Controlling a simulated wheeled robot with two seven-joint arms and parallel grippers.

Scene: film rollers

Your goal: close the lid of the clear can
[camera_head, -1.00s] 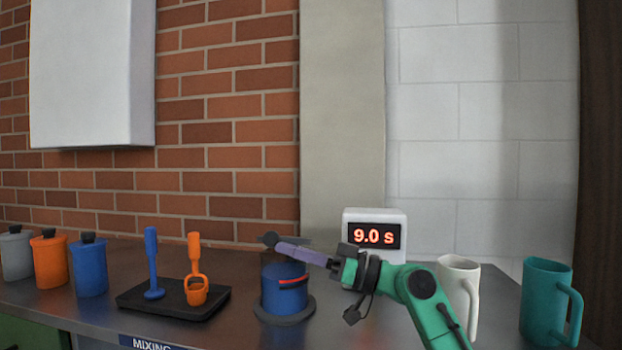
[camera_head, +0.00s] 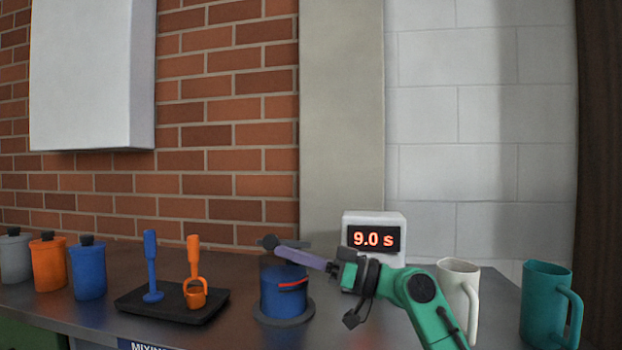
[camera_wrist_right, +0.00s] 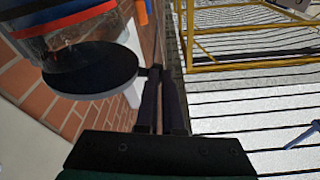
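The can (camera_head: 284,292) stands upright on the dark counter, centre in the head view. It looks blue with a red stripe and a wide grey foot. In the right wrist view its clear wall (camera_wrist_right: 90,28) shows blue and red, beside a black disc (camera_wrist_right: 90,72). A thin dark flat piece, apparently the lid (camera_head: 298,244), shows above the can behind my gripper. My right gripper (camera_head: 272,242) reaches in from the right over the can top, its fingers close together. The fingertips (camera_wrist_right: 157,72) are near the disc's edge; contact is unclear. My left gripper is out of view.
A timer (camera_head: 374,238) reading 9.0 s stands behind my right arm. A white mug (camera_head: 458,285) and teal mug (camera_head: 545,300) stand right. A black tray (camera_head: 140,300) with blue and orange tools is left of the can. Several lidded canisters (camera_head: 88,272) stand far left.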

